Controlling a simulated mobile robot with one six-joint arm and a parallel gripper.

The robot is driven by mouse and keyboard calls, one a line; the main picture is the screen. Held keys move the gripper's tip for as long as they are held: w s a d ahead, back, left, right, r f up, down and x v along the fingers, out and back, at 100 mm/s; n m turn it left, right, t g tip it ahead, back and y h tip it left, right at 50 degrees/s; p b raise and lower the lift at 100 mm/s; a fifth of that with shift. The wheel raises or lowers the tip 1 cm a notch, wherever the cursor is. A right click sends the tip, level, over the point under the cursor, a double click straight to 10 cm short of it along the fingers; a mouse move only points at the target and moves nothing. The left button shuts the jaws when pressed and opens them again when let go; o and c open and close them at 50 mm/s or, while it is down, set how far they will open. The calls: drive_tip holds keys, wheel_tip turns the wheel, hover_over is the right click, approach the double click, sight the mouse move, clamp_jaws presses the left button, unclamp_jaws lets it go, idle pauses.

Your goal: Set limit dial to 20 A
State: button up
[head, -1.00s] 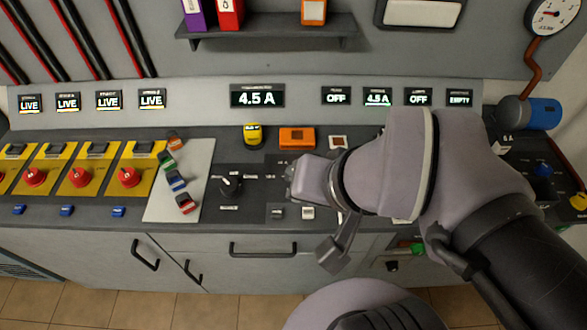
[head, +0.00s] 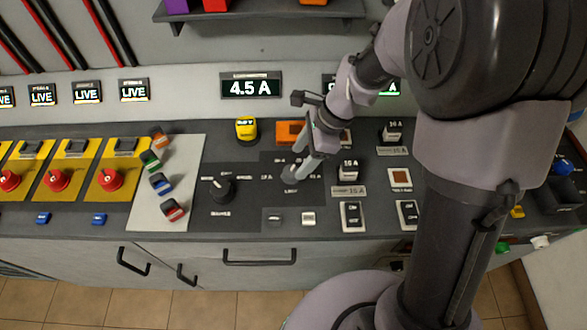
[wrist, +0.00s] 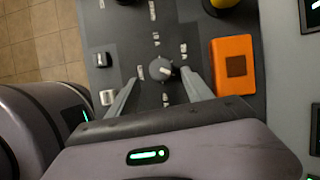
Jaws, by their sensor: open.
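The limit dial (wrist: 160,69) is a round grey knob on the dark panel, with small labels around it, too blurred to read. In the wrist view its white mark points to the lower right. My gripper (wrist: 161,82) is open, its two fingers on either side of the dial's near edge; whether they touch it I cannot tell. In the head view my gripper (head: 297,167) points down at the panel and largely hides the dial. The large display (head: 252,87) reads 4.5 A.
A black selector knob (head: 222,188) stands left of my gripper. An orange box (wrist: 233,65) and a yellow-topped part (head: 246,128) stand behind. Two small switches (wrist: 104,78) sit near the panel's front edge.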

sight(292, 171)
drive_tip(key=b+x, duration=0.1)
drive_tip(key=x, duration=0.4)
drive_tip(key=shift+a+f+b, duration=0.1)
drive_tip(key=shift+f+b, duration=0.15)
drive_tip(key=shift+b, duration=0.1)
clamp_jaws()
drive_tip(key=shift+r, duration=0.1)
